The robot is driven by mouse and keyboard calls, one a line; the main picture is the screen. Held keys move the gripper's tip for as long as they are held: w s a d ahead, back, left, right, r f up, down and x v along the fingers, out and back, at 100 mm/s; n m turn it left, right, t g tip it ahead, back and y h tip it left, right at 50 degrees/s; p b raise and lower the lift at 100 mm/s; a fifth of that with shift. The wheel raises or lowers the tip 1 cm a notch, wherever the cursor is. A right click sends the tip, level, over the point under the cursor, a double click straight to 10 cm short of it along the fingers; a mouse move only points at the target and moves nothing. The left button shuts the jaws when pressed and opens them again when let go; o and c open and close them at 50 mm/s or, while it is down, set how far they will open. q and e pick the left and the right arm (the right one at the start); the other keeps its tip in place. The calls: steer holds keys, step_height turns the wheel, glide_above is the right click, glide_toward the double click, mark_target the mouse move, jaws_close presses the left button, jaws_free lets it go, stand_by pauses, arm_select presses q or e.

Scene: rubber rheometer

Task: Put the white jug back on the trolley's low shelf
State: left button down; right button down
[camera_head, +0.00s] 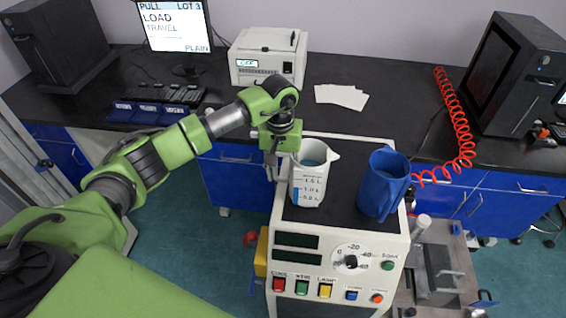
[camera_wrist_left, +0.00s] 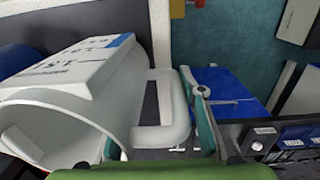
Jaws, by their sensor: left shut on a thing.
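The white jug (camera_head: 311,178), with blue scale marks, is upright at the left edge of the dark top of a white machine with a dial and buttons. I cannot tell whether its base touches the top. My left gripper (camera_head: 274,160) is at its left side, shut on its handle. In the left wrist view the jug (camera_wrist_left: 75,85) fills the left, its mouth towards the camera and its handle (camera_wrist_left: 168,110) between the fingers. My right gripper is not in view. I cannot make out the trolley's low shelf.
A blue jug (camera_head: 384,184) stands close to the right of the white jug on the machine top (camera_head: 342,212). Behind is a black bench with a white instrument (camera_head: 267,57), monitor and white cards (camera_head: 341,96). A red coiled hose (camera_head: 460,125) hangs at right. A metal surface (camera_head: 440,262) is lower right.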

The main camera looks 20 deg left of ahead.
arm_select(q)
steer(key=shift+w+d+r, duration=0.1)
steer(key=shift+w+r, duration=0.05)
steer(key=c, duration=1.3)
jaws_free()
steer(key=shift+f, duration=0.2)
steer(key=shift+s, duration=0.25)
steer(key=shift+r, duration=0.1)
steer(key=shift+w+r, duration=0.1)
steer(key=r+b, duration=0.4)
steer(key=r, duration=0.7)
steer(key=shift+a+r, duration=0.1)
steer(key=shift+a, duration=0.1)
steer(key=shift+r, duration=0.35)
